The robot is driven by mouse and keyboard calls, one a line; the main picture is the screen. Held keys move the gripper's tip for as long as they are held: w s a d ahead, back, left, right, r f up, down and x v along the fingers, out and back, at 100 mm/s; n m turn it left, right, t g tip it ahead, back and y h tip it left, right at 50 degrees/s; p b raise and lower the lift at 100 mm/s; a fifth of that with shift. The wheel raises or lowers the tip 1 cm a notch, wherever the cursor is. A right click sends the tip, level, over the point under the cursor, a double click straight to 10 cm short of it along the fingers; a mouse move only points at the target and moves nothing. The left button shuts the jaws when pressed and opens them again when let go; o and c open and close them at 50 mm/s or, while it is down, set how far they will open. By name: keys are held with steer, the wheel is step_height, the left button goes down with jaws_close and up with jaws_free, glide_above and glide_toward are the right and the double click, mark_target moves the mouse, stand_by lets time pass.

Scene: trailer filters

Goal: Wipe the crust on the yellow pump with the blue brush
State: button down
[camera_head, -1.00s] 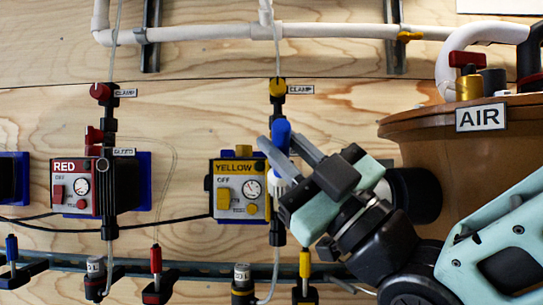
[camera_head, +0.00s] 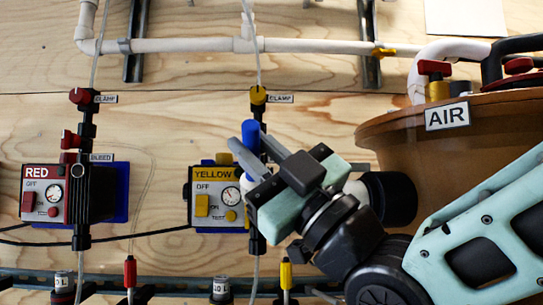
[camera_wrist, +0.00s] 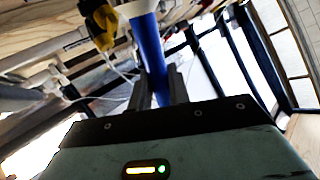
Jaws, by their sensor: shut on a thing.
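The yellow pump (camera_head: 202,212) is a box with a YELLOW label, a gauge and yellow knobs, mounted on the plywood wall. My gripper (camera_head: 248,146) is at its upper right side in the head view, shut on the blue brush (camera_head: 251,132). The brush's blue handle stands out above the fingers; its lower part is mostly hidden behind them. In the wrist view the blue handle (camera_wrist: 151,52) runs up between the fingers (camera_wrist: 157,88). I cannot make out the crust, nor whether the brush touches the pump.
A dark tube column with a yellow clamp (camera_head: 258,95) runs beside the yellow pump, close behind my gripper. The red pump (camera_head: 42,200) is to the left. A brown AIR tank (camera_head: 400,125) stands close at the right. White pipes (camera_head: 190,45) cross above; a rail with valves runs below.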

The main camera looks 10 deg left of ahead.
steer(key=shift+a, duration=0.45)
steer(key=shift+s, duration=0.1)
steer(key=shift+s+d+b, duration=0.25)
steer(key=shift+s+b, duration=0.2)
steer(key=shift+s, duration=0.5)
steer(key=shift+s+d+b, duration=0.2)
steer(key=shift+s+b, duration=0.3)
steer(key=shift+s, duration=0.5)
steer(key=shift+s+d+b, duration=0.25)
steer(key=shift+s+b, duration=0.2)
steer(key=shift+s, duration=0.5)
steer(key=s+b, duration=0.2)
steer(key=s, duration=0.1)
steer(key=shift+d, duration=0.35)
